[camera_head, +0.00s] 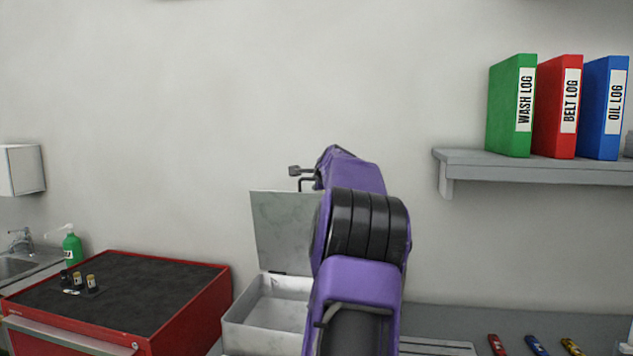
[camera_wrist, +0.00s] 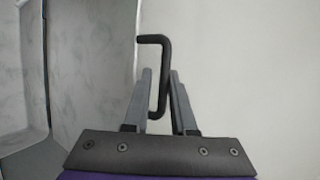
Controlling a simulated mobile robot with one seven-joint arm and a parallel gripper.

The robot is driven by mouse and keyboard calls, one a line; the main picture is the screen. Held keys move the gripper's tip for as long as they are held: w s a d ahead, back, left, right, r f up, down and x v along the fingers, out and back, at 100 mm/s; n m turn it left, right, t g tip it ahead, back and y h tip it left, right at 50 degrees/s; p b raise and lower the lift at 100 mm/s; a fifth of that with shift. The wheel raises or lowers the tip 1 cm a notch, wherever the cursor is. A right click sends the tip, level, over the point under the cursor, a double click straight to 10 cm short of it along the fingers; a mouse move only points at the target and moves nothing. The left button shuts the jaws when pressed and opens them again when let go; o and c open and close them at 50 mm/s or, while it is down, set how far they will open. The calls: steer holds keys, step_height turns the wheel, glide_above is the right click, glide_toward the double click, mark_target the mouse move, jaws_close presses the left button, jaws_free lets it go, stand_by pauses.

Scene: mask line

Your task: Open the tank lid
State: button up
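The grey metal tank (camera_head: 262,318) stands on the counter, left of my arm. Its lid (camera_head: 270,230) stands raised, about upright, with the inside of the tank exposed. In the wrist view, the lid (camera_wrist: 88,70) is a pale panel at left, with a dark bent handle (camera_wrist: 155,40) at its edge. My gripper (camera_wrist: 161,78) has its fingers on either side of the handle's bar. The right finger is close to the bar; a narrow gap shows on the left, so the fingers look not closed on it. In the head view, my purple arm hides part of the lid and tank.
A red cabinet (camera_head: 190,318) with a dark top is at left, carrying small bottles (camera_head: 91,282). A grey shelf (camera_head: 530,168) with green, red and blue binders is at upper right. Small coloured items (camera_head: 536,346) lie at lower right. The wall (camera_head: 150,120) is behind the lid.

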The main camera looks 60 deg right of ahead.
steer(key=shift+o, duration=1.1)
steer(key=b+v, duration=0.4)
steer(key=v, duration=1.3)
steer(key=shift+a+b, duration=0.15)
steer(key=shift+b, duration=0.2)
steer(key=shift+s+r, duration=0.15)
